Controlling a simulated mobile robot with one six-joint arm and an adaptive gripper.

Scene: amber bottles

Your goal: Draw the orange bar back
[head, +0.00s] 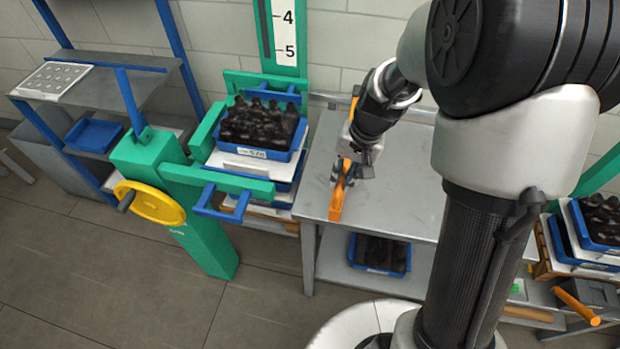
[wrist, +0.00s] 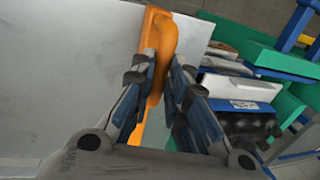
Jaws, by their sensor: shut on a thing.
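The orange bar (head: 337,204) lies along the left side of the grey metal table, its near end by the table's front edge. It also shows in the wrist view (wrist: 163,45), running up between my fingers. My gripper (head: 348,172) is shut on the orange bar above the table top. In the wrist view my gripper (wrist: 166,85) has a finger on each side of the bar. My arm hides part of the table and the bar's far part in the head view.
Left of the metal table (head: 400,205), a green press frame with a yellow handwheel (head: 150,203) holds a blue crate (head: 228,155) of dark bottles. Another blue crate (head: 352,262) stands on the shelf below. More crates (head: 608,240) stand at the right. The table's middle is clear.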

